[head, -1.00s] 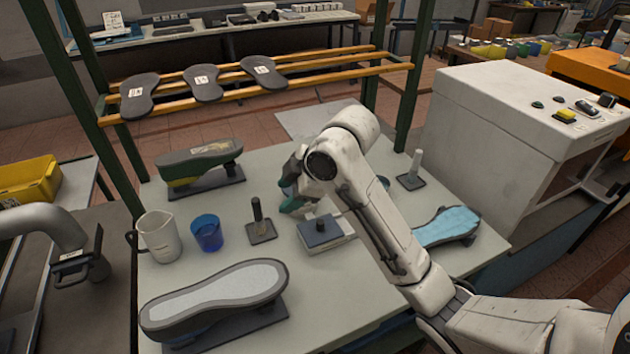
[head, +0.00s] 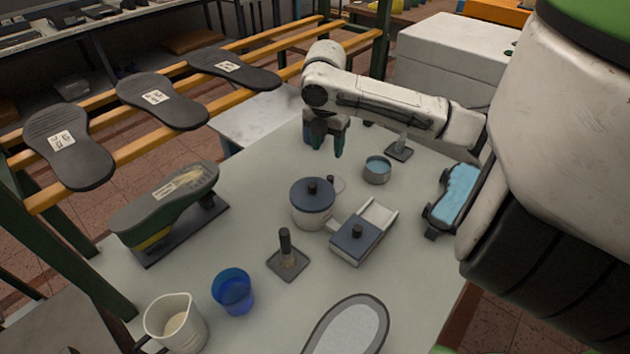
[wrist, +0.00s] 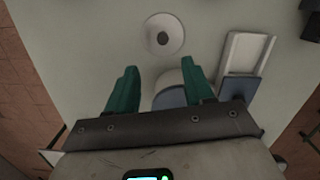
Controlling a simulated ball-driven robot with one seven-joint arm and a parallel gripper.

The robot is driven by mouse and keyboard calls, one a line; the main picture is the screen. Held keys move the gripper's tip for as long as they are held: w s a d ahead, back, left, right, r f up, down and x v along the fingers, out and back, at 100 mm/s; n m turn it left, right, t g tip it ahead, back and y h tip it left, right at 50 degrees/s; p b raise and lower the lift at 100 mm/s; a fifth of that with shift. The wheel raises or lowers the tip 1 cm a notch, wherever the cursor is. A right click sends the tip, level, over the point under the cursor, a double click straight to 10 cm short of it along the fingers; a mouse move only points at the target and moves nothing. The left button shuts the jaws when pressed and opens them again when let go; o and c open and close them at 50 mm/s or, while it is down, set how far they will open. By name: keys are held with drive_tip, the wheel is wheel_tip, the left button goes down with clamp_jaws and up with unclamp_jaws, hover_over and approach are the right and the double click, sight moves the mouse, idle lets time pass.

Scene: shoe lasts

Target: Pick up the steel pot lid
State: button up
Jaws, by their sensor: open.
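The steel pot lid (wrist: 163,34) is a pale round disc with a dark knob, lying on the table. It shows near the top middle of the wrist view, ahead of my fingertips. In the head view the lid (head: 338,184) is partly hidden behind a pot with a blue-grey cover (head: 312,205). My gripper (head: 325,147) is open and empty, its green fingers pointing down above the table behind the pot. In the wrist view my gripper (wrist: 159,66) has its fingers wide apart, and the pot (wrist: 172,92) shows between them, partly covered by the right finger.
A rectangular box with a blue-grey cover (head: 357,242) stands right of the pot. A round tin (head: 377,170), a blue cup (head: 233,290), a beaker (head: 175,322), a stamp-like tool (head: 287,258) and shoe lasts (head: 165,212) stand around. A rack with soles (head: 160,104) borders the left.

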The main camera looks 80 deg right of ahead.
hover_over(330, 177)
drive_tip(key=f, duration=0.6)
drive_tip(key=shift+w+a+p, duration=0.3)
drive_tip(key=shift+a+p, duration=0.05)
drive_tip(key=shift+p, duration=0.05)
drive_tip(key=shift+s+d+f+p, duration=0.15)
drive_tip(key=shift+f+p, duration=0.15)
drive_tip(key=shift+f, duration=1.15)
drive_tip(key=shift+s+d+f+p, duration=0.15)
drive_tip(key=shift+f+p, duration=0.1)
drive_tip(key=shift+f, duration=1.15)
drive_tip(key=shift+c, duration=0.3)
clamp_jaws()
